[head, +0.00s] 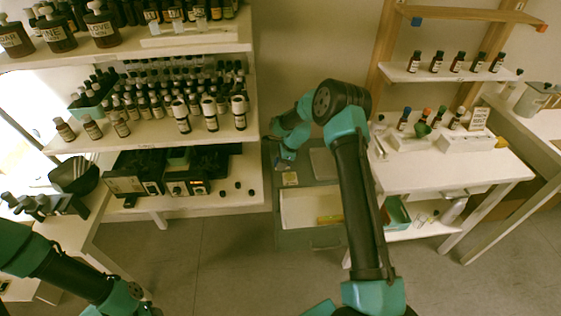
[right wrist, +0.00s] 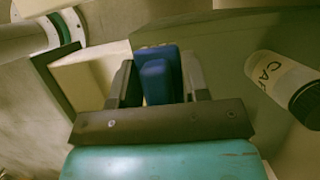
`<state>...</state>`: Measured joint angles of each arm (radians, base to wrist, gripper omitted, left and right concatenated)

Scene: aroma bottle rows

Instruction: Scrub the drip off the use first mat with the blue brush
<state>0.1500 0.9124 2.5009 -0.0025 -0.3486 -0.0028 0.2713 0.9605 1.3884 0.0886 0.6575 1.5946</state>
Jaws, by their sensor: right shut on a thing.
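My right gripper (head: 287,153) is over the grey cabinet between the left shelves and the right bench. In the right wrist view, my right gripper (right wrist: 157,80) is shut on a blue block-shaped thing, which looks like the blue brush (right wrist: 156,66). Its lower end is hidden. I cannot make out the use first mat or the drip in either view. My left arm comes in at the lower left of the head view, and its gripper is out of the picture.
An open drawer (head: 310,207) juts from the cabinet. Shelves with many bottles (head: 150,100) stand at left. A white bench (head: 440,173) with small bottles stands at right. In the right wrist view, a labelled bottle (right wrist: 285,82) is right of the gripper and a cream block (right wrist: 85,75) left.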

